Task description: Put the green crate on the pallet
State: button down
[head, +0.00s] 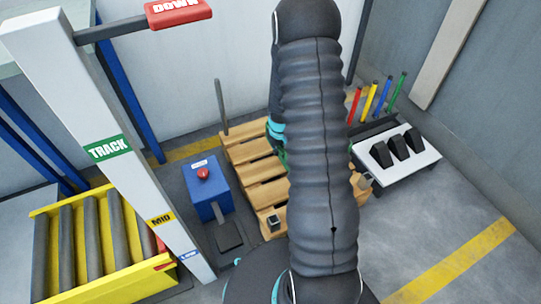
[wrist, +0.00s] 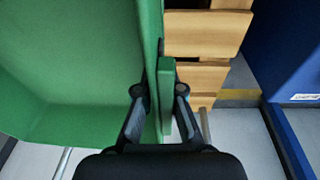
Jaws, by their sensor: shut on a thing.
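The green crate (wrist: 60,85) fills the left of the wrist view, with its open inside facing the camera. My gripper (wrist: 159,91) is shut on the crate's edge, with an upright green strip between its two fingers. In the head view my arm hides the gripper and nearly all of the crate. The wooden pallet (head: 252,150) lies on the floor behind my arm, its right part hidden. Its slats also show beside the crate in the wrist view (wrist: 205,45). I cannot tell whether the crate touches the pallet.
A blue box with a red button (head: 206,195) stands left of the pallet. A yellow roller rack (head: 90,245) and a white post (head: 105,140) are further left. A white-topped stand (head: 397,155) with black blocks is at right. Floor at lower right is clear.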

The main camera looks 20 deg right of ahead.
jog(key=w+a+f, duration=0.1)
jog(key=w, duration=0.1)
jog(key=w+a+f, duration=0.1)
jog(key=w+f, duration=0.1)
jog(key=w, duration=0.1)
jog(key=w+a+f, duration=0.2)
jog(key=shift+w+f, duration=0.15)
jog(key=shift+w, duration=0.25)
jog(key=shift+f+b, duration=0.4)
jog(key=shift+f, duration=1.65)
jog(key=shift+f, duration=0.1)
jog(key=c, duration=1.3)
grip_release()
